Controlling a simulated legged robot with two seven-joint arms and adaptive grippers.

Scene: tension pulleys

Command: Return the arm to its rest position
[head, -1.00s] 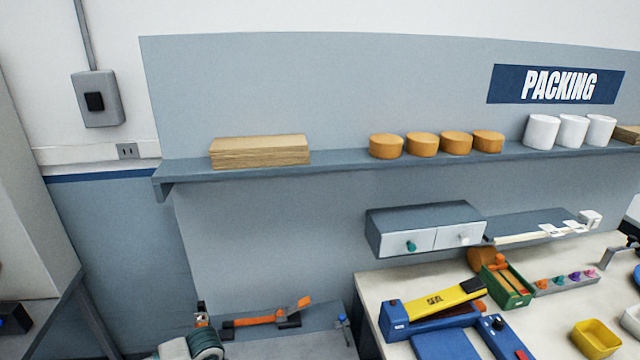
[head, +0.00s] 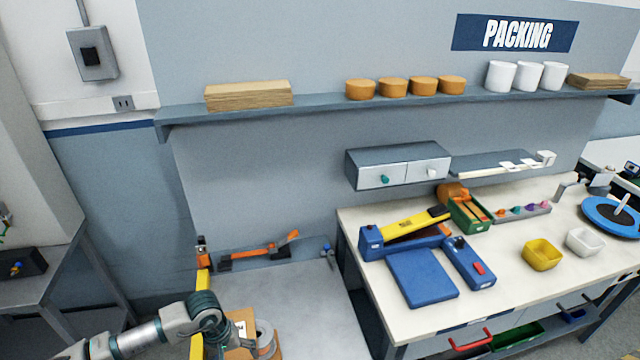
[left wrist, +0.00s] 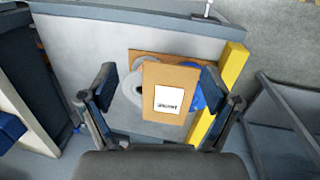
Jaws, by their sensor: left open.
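My left arm (head: 165,328) comes in from the lower left in the head view, over the near edge of the low grey table. Its gripper is not clearly visible there. In the left wrist view my left gripper (left wrist: 158,92) is open, its two fingers wide apart with nothing between the tips that I can see held. Beyond the fingers lies a brown cardboard box (left wrist: 168,78) with a white label. It also shows in the head view (head: 238,328), beside my forearm. My right gripper is not in view.
The low grey table (head: 300,290) has a yellow edge strip (head: 197,345) and an orange-handled tool (head: 262,252) at its back. The white workbench (head: 500,275) on the right holds a blue device, a yellow bowl (head: 541,255) and a white bowl (head: 585,242). A shelf (head: 320,106) runs above.

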